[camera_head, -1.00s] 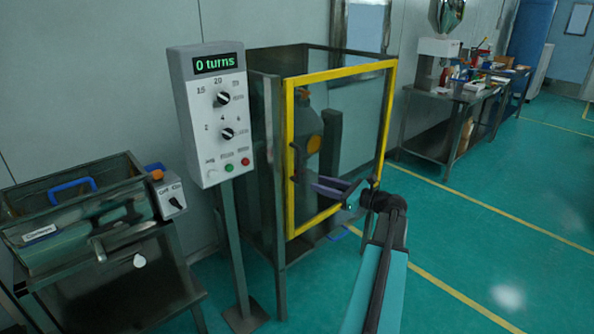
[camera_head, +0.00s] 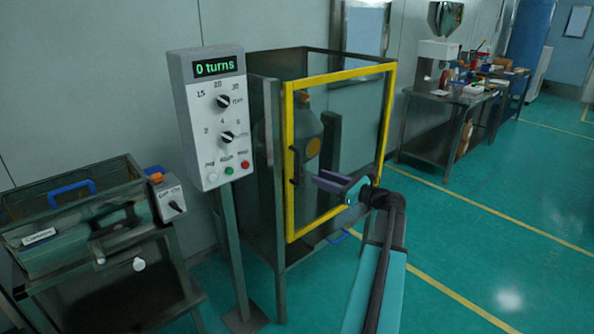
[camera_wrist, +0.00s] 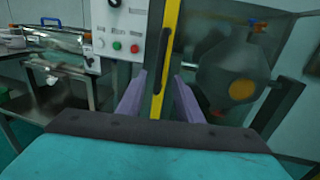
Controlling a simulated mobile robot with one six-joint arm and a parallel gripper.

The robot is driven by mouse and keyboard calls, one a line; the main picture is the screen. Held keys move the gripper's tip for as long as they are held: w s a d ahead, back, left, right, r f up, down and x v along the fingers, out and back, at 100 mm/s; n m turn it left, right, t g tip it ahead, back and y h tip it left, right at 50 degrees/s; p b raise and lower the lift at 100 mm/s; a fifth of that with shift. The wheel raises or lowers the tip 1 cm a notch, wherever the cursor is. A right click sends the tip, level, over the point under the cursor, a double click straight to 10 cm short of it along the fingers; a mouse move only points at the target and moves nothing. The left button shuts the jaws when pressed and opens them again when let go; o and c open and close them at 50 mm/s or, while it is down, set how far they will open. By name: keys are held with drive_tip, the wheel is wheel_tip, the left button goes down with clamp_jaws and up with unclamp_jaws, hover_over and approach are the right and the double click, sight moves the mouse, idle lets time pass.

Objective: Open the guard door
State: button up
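The guard door (camera_head: 340,76) is a clear panel in a yellow frame on the front of a dark metal cage, and it looks closed. Its dark upright handle (camera_head: 295,166) is on the left bar of the frame. In the wrist view the handle (camera_wrist: 162,62) stands against the yellow bar. My gripper (camera_head: 318,182) is just right of the handle in the head view.
A control box (camera_head: 208,115) on a post reads "0 turns" and stands close left of the cage. A grey jug-like vessel (camera_head: 298,130) is behind the panel. A bench with a blue-handled lid (camera_head: 72,190) is at left.

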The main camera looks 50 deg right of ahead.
sight(300, 170)
drive_tip(key=w, duration=0.3)
drive_tip(key=w+a+p, duration=0.1)
drive_tip(key=w, duration=0.6)
drive_tip(key=shift+w+a+p, duration=0.15)
drive_tip(key=shift+w+p, duration=0.2)
clamp_jaws()
drive_tip(key=shift+s+a, duration=0.15)
drive_tip(key=shift+a, duration=0.3)
drive_tip(key=shift+d, duration=0.35)
drive_tip(key=shift+s, duration=0.1)
